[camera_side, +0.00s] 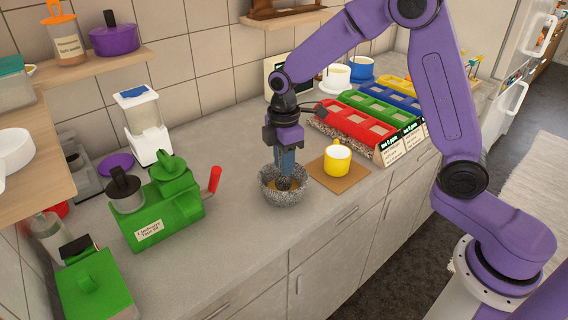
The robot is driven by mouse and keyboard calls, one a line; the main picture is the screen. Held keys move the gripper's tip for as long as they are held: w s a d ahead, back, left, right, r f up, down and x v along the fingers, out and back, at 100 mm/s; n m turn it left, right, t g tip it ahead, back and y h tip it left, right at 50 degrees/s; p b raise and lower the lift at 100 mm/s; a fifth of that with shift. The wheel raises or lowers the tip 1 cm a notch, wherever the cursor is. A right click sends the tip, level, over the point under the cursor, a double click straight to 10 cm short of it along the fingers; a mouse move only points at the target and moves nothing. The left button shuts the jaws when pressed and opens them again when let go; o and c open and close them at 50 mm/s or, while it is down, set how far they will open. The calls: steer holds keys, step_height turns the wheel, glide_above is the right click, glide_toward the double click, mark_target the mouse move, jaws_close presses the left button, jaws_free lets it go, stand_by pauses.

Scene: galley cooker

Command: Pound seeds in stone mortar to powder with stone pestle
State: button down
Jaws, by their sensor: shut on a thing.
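The stone mortar (284,197) is a speckled grey bowl standing on the grey counter in the middle of the view. Some brownish-yellow seeds or meal show inside it. My gripper (285,166) points straight down over the mortar and is shut on the dark stone pestle (284,183). The pestle's lower end is inside the mortar bowl. Its upper part is hidden by the gripper fingers. Whether it touches the bottom cannot be told.
A yellow mug (338,160) on a brown board (340,180) stands close right of the mortar. Colored boxes (362,128) are behind it. A green machine (165,210) with a red handle (214,180) stands to the left. The counter in front is clear.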

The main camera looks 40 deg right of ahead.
steer(key=shift+r, duration=2.85)
